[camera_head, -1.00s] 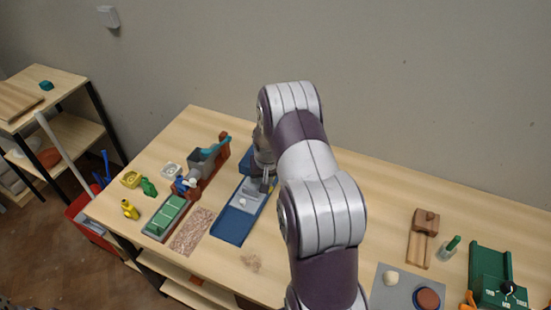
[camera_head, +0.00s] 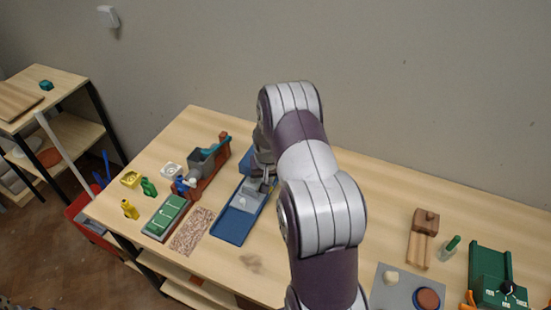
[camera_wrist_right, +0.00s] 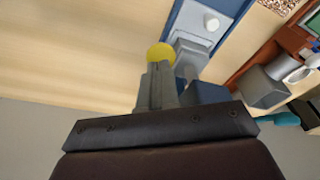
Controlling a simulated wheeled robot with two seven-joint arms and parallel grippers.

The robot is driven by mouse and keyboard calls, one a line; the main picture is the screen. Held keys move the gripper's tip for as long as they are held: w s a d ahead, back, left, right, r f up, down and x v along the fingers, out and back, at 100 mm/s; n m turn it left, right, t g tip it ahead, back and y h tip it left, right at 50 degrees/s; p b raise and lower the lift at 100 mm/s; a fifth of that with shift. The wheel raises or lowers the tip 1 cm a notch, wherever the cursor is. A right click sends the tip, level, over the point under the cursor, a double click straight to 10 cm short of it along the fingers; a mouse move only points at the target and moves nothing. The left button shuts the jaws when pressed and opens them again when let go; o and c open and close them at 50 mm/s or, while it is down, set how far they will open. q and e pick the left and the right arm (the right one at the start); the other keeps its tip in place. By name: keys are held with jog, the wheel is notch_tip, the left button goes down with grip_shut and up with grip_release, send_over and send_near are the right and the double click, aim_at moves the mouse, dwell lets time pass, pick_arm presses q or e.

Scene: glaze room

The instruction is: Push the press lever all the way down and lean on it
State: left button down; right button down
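The press is a blue frame (camera_head: 232,225) with a grey block (camera_head: 247,195) in it, left of centre on the table in the head view. In the wrist view its blue frame (camera_wrist_right: 181,16) and grey block (camera_wrist_right: 190,48) show at the top. A round yellow knob (camera_wrist_right: 160,52), apparently the lever's end, is just beyond my fingertips. My right gripper (camera_wrist_right: 155,72) has its fingers together, right at the knob; whether they touch it I cannot tell. In the head view the right gripper (camera_head: 263,183) is over the press and the lever is hidden. My left gripper is not in view.
Left of the press are a speckled mat (camera_head: 191,231), a green-topped tray (camera_head: 166,217) and a red-brown stand with a grey bin (camera_head: 201,162). A green device (camera_head: 490,268) and a wooden block (camera_head: 425,222) are at the right. The table's middle is mostly clear.

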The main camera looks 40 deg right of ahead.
notch_tip(320, 180, up, 10)
jog(key=p, duration=0.7)
jog(key=shift+w+d, duration=0.1)
dwell(0.3)
notch_tip(320, 180, up, 5)
jog(key=p, duration=0.3)
jog(key=shift+p, duration=0.3)
